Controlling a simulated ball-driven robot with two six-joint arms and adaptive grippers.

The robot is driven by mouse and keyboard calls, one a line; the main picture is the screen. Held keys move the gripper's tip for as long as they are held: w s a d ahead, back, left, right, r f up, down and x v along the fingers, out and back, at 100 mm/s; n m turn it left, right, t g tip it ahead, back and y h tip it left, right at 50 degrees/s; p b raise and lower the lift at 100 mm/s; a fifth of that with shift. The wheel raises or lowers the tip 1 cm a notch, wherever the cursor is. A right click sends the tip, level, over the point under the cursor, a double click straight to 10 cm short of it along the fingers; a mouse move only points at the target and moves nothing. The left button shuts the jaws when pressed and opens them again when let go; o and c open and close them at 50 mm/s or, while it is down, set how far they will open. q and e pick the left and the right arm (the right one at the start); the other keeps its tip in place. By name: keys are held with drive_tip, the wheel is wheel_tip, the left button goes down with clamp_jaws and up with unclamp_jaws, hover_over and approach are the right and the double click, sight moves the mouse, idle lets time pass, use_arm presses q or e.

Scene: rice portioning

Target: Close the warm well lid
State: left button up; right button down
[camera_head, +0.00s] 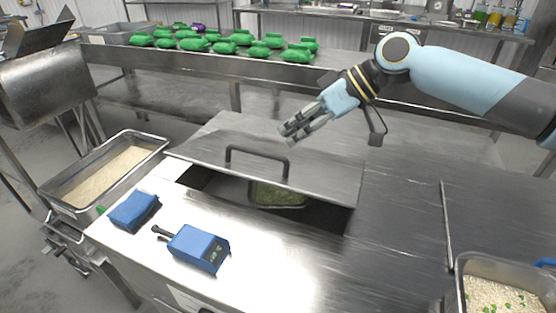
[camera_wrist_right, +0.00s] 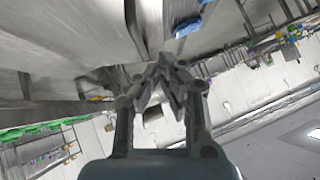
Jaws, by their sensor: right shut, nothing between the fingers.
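The warm well lid (camera_head: 215,138) is a flat steel plate with a dark bar handle (camera_head: 257,158) near its front edge. It lies over the back part of the well, and a dark opening (camera_head: 225,186) shows in front of it. A pan with green contents (camera_head: 278,194) sits inside the opening, partly hidden by the lid. My right gripper (camera_head: 288,136) is shut and empty, above the lid and to the right of the handle, apart from it. The right wrist view shows its fingers (camera_wrist_right: 162,88) close together. My left gripper is not in view.
A blue device with a display (camera_head: 198,248) and a blue block (camera_head: 134,209) stand on the counter in front of the well. A rice pan (camera_head: 100,170) is at the left. Another rice container (camera_head: 500,290) is at the lower right. Green bundles (camera_head: 194,44) lie on the back table.

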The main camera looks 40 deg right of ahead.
sight(278, 179)
drive_tip(key=x, duration=0.3)
drive_tip(key=shift+w+a, duration=0.1)
drive_tip(key=shift+a, duration=0.15)
drive_tip(key=shift+s+a+f+p, duration=0.1)
drive_tip(key=shift+a+f+p, duration=0.15)
drive_tip(key=shift+f, duration=0.35)
drive_tip(key=shift+s+a+f+p, duration=0.15)
drive_tip(key=shift+f+p, duration=0.1)
drive_tip(key=shift+f, duration=0.4)
drive_tip(key=shift+s+a+f, duration=0.1)
drive_tip(key=shift+a+f, duration=0.05)
drive_tip(key=shift+f, duration=0.65)
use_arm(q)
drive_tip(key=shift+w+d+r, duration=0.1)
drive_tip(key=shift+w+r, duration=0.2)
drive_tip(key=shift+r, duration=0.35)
